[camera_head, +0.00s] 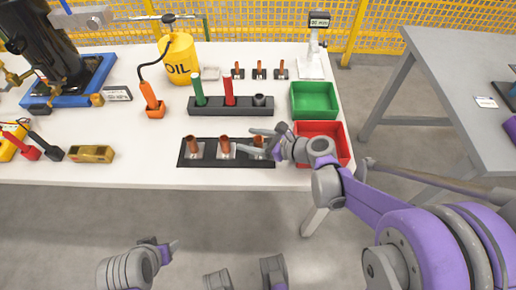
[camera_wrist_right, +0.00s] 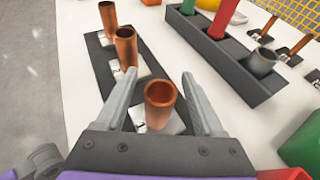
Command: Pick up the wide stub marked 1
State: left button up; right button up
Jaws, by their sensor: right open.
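Three wide copper stubs stand upright in a row on a black plate (camera_head: 183,162) at the table's front edge: a left one (camera_head: 193,147), a middle one (camera_head: 224,145) and a right one (camera_head: 258,142). Each has a light label at its foot; I cannot read the numbers. My right gripper (camera_head: 247,140) is open at the right stub. In the right wrist view, its fingers (camera_wrist_right: 160,77) lie on either side of that stub (camera_wrist_right: 160,104), apparently not gripping it. My left gripper (camera_head: 168,248) is low in front of the table; its opening is unclear.
Behind stands a dark rack (camera_head: 214,106) with a green, a red and a grey piece. A red bin (camera_head: 338,146) and a green bin (camera_head: 314,100) stand right of it. Three small copper stubs (camera_head: 259,70) and a yellow oil can (camera_head: 180,62) are further back.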

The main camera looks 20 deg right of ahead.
jog(key=shift+w+a, duration=0.2)
grip_shut()
dwell(0.5)
